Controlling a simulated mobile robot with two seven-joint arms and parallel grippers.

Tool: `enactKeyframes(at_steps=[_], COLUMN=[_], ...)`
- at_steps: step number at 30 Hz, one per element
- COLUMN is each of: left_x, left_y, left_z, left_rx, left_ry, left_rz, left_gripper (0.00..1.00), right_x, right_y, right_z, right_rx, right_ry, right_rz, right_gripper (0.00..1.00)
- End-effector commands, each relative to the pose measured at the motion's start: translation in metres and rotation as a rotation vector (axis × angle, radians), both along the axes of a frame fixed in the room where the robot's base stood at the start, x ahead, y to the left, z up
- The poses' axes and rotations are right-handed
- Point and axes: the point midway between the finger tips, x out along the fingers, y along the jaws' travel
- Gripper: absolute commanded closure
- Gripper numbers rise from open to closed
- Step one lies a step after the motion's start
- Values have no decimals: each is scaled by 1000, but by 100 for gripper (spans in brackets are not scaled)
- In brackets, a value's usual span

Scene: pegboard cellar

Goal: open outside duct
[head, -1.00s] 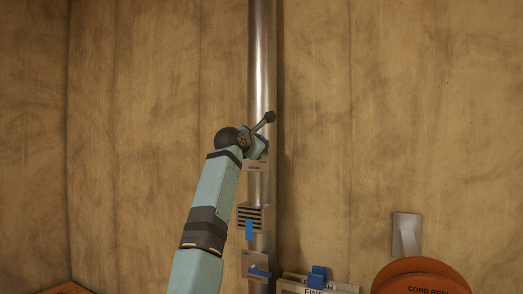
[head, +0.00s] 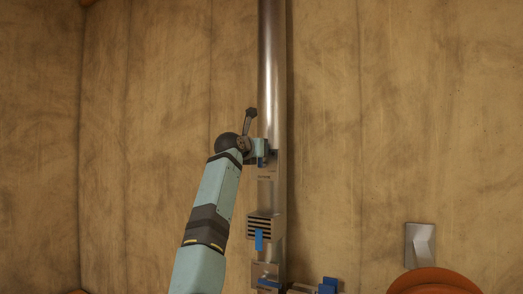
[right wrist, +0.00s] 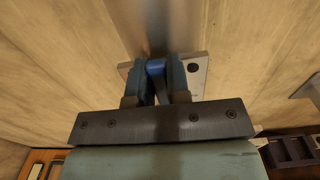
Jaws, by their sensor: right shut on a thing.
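A shiny metal duct (head: 272,80) runs upright along the wall, with several boxy damper fittings. At the top fitting (head: 268,176), my right gripper (head: 264,152) reaches in from the left. In the right wrist view my right gripper (right wrist: 157,82) is shut on a blue lever (right wrist: 156,68) in front of a pale plate (right wrist: 196,72) on the duct. In the head view the gripper and wrist mostly hide this lever. The small labels are too blurred to read. My left gripper is not in view.
Below are a slatted fitting (head: 263,226) with a blue tab hanging down and a lower fitting (head: 264,270) with a blue lever lying sideways. An orange-red reel (head: 434,283) and a grey wall bracket (head: 420,245) are at the lower right. The wall beside the upper duct is bare.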

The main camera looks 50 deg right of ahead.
Motion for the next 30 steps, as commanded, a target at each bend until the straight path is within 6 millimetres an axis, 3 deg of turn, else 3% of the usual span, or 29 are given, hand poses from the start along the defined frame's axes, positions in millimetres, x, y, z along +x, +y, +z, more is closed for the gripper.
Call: enactKeyframes(at_steps=[14,15,18,30], left_x=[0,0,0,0], left_y=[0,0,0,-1], left_z=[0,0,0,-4], left_rx=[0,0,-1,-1], left_ry=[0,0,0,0], left_rz=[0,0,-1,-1], left_gripper=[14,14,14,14], right_x=[1,1,1,-1], right_y=[0,0,0,9], right_z=[0,0,0,-1], right_rx=[-5,-5,-5,-5], right_ry=[15,15,14,13], right_rz=[0,0,0,1], right_gripper=[100,79,57,57])
